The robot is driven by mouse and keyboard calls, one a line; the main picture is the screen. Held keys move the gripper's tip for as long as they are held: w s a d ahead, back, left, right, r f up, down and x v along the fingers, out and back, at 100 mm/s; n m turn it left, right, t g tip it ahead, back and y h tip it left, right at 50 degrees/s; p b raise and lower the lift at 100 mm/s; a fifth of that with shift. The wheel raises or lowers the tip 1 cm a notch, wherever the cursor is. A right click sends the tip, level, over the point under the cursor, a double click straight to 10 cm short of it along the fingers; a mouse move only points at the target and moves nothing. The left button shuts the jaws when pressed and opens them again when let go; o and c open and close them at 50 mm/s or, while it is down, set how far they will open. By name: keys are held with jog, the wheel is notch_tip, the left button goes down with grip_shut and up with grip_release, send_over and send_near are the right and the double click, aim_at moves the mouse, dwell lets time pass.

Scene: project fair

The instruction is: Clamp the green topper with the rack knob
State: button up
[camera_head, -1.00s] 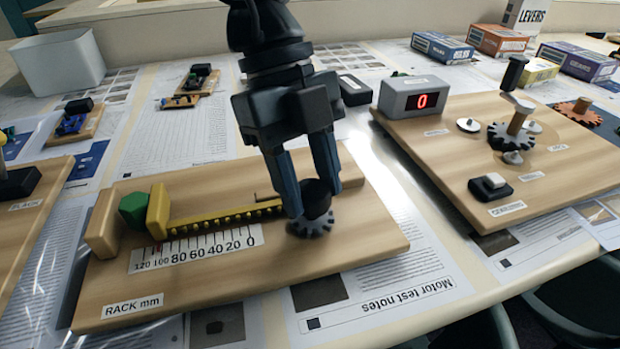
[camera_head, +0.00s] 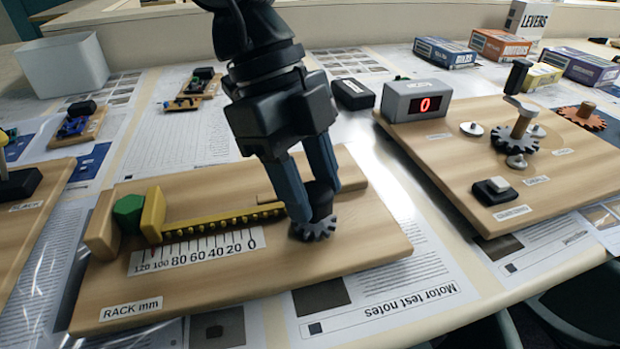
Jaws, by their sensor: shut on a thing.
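The green topper (camera_head: 128,212) is a green faceted piece at the left end of the rack board (camera_head: 215,290). It sits between a fixed wooden block (camera_head: 101,226) and the yellow jaw (camera_head: 153,214) of the toothed rack (camera_head: 225,222). It looks close against both, but I cannot tell whether it touches the wooden block. The black rack knob (camera_head: 320,198) stands upright on a grey gear (camera_head: 314,230) at the rack's right end. My gripper (camera_head: 318,205) is shut on the knob from above, and its fingers hide part of it.
A gear board with a display box (camera_head: 420,101) reading 0 stands at the right. A small black box (camera_head: 353,94) lies behind my gripper. A white bin (camera_head: 62,66) and small wooden boards are at the back left. The rack board's front is clear.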

jog(key=o, duration=1)
jog(key=shift+o, duration=0.2)
jog(key=v, duration=0.7)
jog(key=shift+r, duration=0.35)
jog(key=shift+a, duration=0.15)
